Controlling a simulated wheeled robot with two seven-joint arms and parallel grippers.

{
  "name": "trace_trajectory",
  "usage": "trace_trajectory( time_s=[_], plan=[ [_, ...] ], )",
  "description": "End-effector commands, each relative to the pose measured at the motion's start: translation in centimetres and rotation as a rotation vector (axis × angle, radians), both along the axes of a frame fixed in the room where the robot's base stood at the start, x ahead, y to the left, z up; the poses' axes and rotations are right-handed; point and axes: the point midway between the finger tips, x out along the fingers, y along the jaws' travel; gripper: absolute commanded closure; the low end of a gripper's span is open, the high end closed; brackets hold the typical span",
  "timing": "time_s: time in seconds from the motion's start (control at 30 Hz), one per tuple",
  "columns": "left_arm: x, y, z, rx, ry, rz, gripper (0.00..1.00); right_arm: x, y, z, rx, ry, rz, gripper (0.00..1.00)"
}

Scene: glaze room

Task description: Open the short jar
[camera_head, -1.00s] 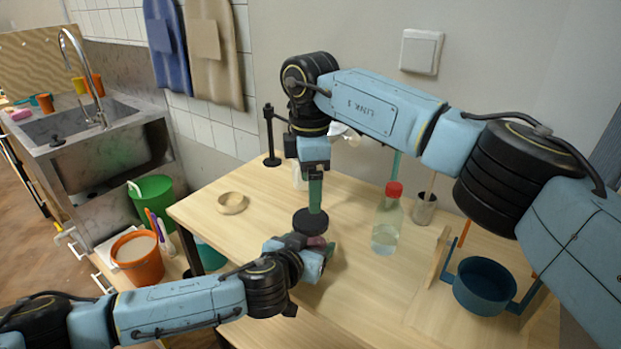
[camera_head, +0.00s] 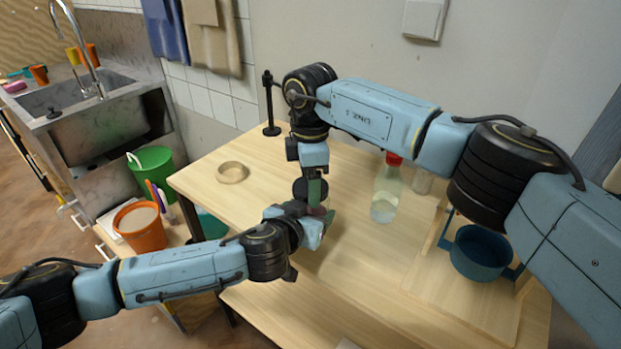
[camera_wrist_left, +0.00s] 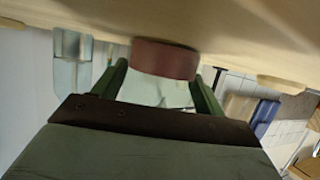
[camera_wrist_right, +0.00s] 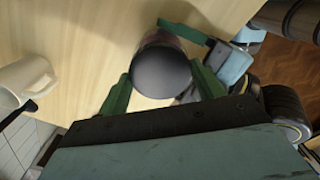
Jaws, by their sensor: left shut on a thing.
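The short jar has a reddish-brown body, seen in the left wrist view (camera_wrist_left: 166,60), and a round dark lid, seen from above in the right wrist view (camera_wrist_right: 162,72). In the head view its lid (camera_head: 300,188) shows partly behind my grippers. My left gripper (camera_head: 320,214) is shut on the jar's body from the side, low over the table. My right gripper (camera_head: 313,188) points down over the jar. Its green fingers are open on either side of the lid, with a gap visible on one side. The jar's base is mostly hidden in the head view.
A clear bottle with a red cap (camera_head: 386,190) stands to the right of the jar. A blue pot (camera_head: 480,254) is at the table's right. A shallow wooden ring or dish (camera_head: 232,173) and a black post (camera_head: 270,105) are to the left. The table's front is clear.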

Motion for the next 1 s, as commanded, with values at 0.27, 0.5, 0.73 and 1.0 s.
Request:
trace_trajectory(
  time_s=[0.27, 0.5, 0.73, 1.0],
  plan=[
    [-0.01, 0.01, -0.03, 0.000, 0.001, 0.000, 0.92, 0.01, 0.02, 0.04, 0.000, -0.001, 0.001, 0.63],
    [-0.01, 0.00, -0.03, 0.000, 0.001, 0.000, 0.92, 0.03, 0.01, 0.11, 0.000, -0.001, 0.223, 0.63],
    [-0.01, 0.00, -0.03, 0.000, 0.001, 0.000, 0.92, 0.03, 0.05, 0.12, 0.000, -0.002, 0.660, 0.63],
    [-0.01, 0.00, -0.03, 0.000, 0.001, 0.000, 0.92, 0.03, 0.06, 0.19, -0.001, -0.002, 1.175, 0.63]
  ],
)
